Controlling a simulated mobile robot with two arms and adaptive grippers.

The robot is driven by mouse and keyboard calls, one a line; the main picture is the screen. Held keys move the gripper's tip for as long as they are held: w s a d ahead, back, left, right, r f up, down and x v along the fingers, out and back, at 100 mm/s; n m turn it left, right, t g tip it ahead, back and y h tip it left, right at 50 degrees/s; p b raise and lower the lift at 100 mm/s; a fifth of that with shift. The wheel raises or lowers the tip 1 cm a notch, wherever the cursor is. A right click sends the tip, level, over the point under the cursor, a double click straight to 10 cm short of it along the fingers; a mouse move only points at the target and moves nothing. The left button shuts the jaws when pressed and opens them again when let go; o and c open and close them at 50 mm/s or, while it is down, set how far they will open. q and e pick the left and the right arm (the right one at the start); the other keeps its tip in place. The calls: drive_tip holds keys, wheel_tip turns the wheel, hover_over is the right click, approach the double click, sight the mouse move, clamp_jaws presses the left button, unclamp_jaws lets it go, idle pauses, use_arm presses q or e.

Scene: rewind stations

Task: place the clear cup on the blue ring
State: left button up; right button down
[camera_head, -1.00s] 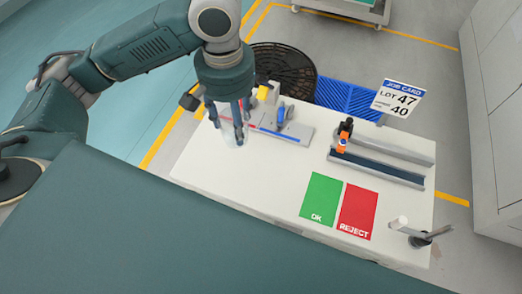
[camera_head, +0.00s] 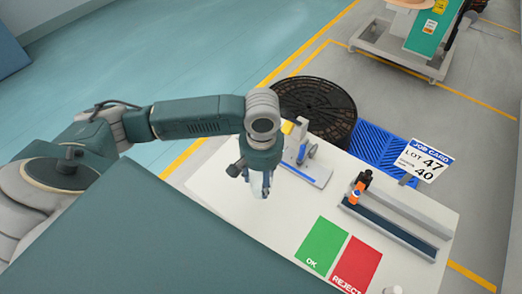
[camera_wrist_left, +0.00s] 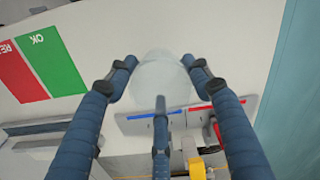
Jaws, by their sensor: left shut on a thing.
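The clear cup (camera_wrist_left: 160,82) shows in the left wrist view as a pale, see-through round shape between my fingers. In the head view it is faint at the fingertips, over the white table's left part. My left gripper (camera_wrist_left: 158,66) is shut on it, with fingers on both sides and one below in the picture. In the head view the left gripper (camera_head: 262,190) points down beside the grey plate. I cannot make out a blue ring in either view; the gripper and arm cover part of the table. My right gripper is not in view.
The grey plate (camera_wrist_left: 190,118) has a blue and a red strip. Green OK (camera_head: 322,246) and red REJECT (camera_head: 355,265) patches lie on the white table (camera_head: 290,212). A grey rail (camera_head: 390,235) and a job card (camera_head: 423,160) are at the right.

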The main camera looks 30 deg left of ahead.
use_arm(q)
drive_tip(key=shift+f, duration=2.85)
drive_tip(key=o, duration=1.1)
drive_tip(key=shift+c, duration=0.2)
